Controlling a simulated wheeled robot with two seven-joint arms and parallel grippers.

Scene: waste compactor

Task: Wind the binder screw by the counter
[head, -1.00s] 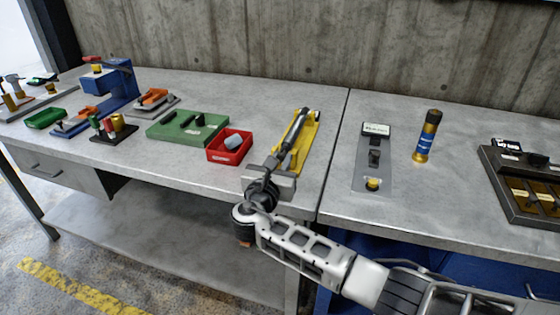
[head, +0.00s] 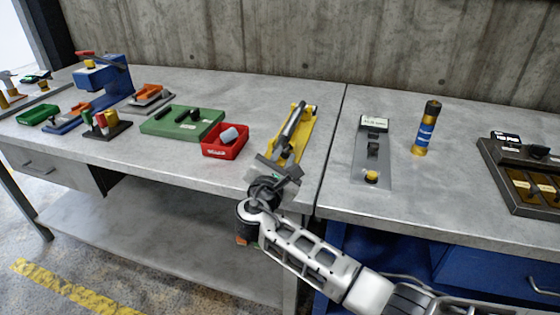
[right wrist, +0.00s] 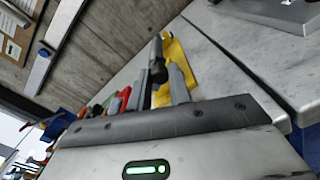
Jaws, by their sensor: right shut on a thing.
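The binder is a yellow base (head: 305,128) with a dark grey bar (head: 292,127) lying along it, at the right end of the left bench. It also shows in the right wrist view as a yellow plate (right wrist: 178,58) and a dark rod (right wrist: 157,68). My right gripper (head: 277,160) is at the binder's near end, shut on the near part of the bar. In the right wrist view its fingers (right wrist: 162,88) stand on both sides of the rod; the gripped part is mostly hidden. A grey plate with a small display (head: 373,122) and yellow knob stands to the right. My left gripper is out of view.
A red bin (head: 226,152) holding a light block sits close left of the binder, with a green case (head: 181,123) beyond. A blue and gold cylinder (head: 426,128) stands upright at right, near a dark tray (head: 525,188). A seam separates the benches.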

